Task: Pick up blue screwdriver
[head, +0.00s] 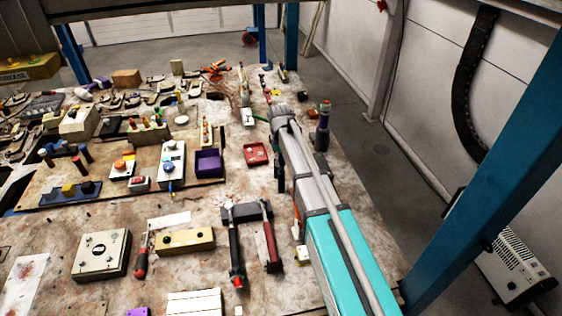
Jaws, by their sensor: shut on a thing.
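My arm reaches from the bottom right up to the middle of the table in the head view, and its far end is near the top of the worktable (215,265). My gripper is not clearly visible; the arm hides the space under and behind it. A narrow dark piece shows along the arm's left edge, but I cannot tell what it is. I cannot pick out a blue screwdriver for certain. A red-handled tool (141,262) lies at the front left, beside a beige box with knobs.
A dark block with black and red handles (235,250) lies left of my arm. A purple bin (208,163) and a red tray (256,153) stand farther back. A dark bottle-like thing (322,138) is right of the arm. A blue post (480,170) rises at the right.

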